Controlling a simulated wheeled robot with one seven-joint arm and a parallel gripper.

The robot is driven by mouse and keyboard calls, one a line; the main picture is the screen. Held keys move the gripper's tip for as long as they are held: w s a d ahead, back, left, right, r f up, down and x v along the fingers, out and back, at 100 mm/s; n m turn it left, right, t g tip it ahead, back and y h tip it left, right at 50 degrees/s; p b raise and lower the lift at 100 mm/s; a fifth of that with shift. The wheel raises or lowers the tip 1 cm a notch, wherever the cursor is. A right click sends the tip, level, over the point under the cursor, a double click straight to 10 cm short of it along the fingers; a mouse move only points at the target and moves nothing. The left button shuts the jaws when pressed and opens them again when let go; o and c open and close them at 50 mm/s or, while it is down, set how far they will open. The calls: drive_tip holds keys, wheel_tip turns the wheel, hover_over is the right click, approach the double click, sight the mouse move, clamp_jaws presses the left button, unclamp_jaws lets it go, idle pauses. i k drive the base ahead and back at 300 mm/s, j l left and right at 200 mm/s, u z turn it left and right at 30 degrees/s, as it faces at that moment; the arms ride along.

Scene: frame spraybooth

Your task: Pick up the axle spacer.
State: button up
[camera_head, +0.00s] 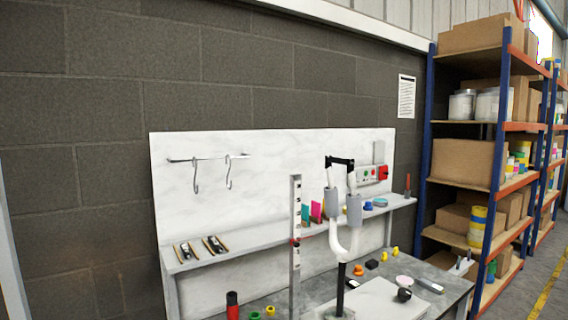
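A white fork (333,238) stands upside down on a dark post on the bench, with a grey sleeve on each of its two legs. A black bar (340,160) bridges the two upper ends of the fork; it looks like the axle spacer, though I cannot be certain at this size. It appears to touch both leg ends. My gripper is not in view.
The bench (438,268) holds a red bottle (232,305), small yellow and green pieces and a pale sheet. A marked upright (295,230) stands left of the fork. A raised shelf (246,239) with small items runs behind. Blue racks (429,130) stand right.

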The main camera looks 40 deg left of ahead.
sight(332, 159)
drive_tip(key=u, duration=1.4)
